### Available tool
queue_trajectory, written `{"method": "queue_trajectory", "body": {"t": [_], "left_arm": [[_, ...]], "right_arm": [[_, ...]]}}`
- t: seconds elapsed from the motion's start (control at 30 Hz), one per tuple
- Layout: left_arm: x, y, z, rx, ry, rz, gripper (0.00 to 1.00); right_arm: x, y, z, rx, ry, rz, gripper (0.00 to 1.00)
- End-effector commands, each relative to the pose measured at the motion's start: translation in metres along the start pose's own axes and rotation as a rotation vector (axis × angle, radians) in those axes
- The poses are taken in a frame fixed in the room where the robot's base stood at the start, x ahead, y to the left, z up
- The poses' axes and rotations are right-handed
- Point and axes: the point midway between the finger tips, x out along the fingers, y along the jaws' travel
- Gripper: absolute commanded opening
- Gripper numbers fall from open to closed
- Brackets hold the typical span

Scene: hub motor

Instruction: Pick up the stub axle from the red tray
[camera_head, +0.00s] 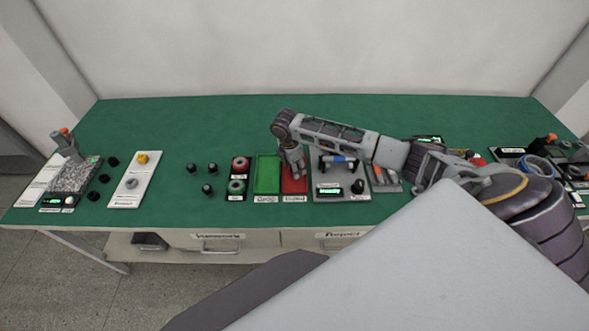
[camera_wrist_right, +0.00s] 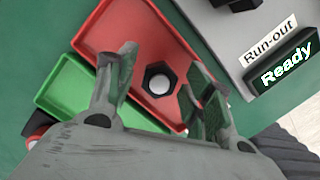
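The red tray (camera_head: 300,187) lies near the front of the green table, beside a green tray. In the right wrist view the red tray (camera_wrist_right: 98,36) holds a dark hexagonal part with a pale round top, which looks like the stub axle (camera_wrist_right: 158,80) seen end-on. My right gripper (camera_head: 293,173) points down over the red tray. In the right wrist view the right gripper (camera_wrist_right: 160,82) is open, with one finger on each side of the part and gaps visible. Its height above the tray floor is hard to tell. My left gripper is not in view.
The green tray (camera_head: 267,172) adjoins the red one on the left. The run-out station (camera_head: 340,192), its display reading Ready, stands close on the right. Black parts (camera_head: 208,189) and a tray with round parts (camera_head: 238,174) lie further left. The table's back left is clear.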

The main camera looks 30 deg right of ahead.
Motion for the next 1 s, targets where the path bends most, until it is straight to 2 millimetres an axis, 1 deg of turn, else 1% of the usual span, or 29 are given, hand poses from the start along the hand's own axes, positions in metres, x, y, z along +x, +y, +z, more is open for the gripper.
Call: {"method": "queue_trajectory", "body": {"t": [0.03,0.3,0.37,0.6,0.73,0.87,1.0], "left_arm": [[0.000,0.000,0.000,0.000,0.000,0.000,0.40],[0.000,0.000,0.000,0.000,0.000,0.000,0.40],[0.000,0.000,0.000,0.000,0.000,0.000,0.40],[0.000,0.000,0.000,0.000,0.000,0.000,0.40],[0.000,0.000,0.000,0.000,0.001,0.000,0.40],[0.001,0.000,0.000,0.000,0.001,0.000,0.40],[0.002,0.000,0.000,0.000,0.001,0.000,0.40]], "right_arm": [[0.000,0.000,0.000,0.000,0.000,0.000,0.41],[0.000,0.000,0.000,0.000,0.000,0.000,0.06],[0.000,0.000,0.000,0.000,0.000,0.000,0.00],[-0.001,0.001,0.000,0.000,0.000,0.001,0.00],[-0.005,0.001,0.001,0.001,0.001,0.002,0.00],[-0.015,0.001,0.002,0.001,0.001,0.003,0.00],[-0.031,0.001,0.005,0.000,0.000,0.004,0.00]]}}
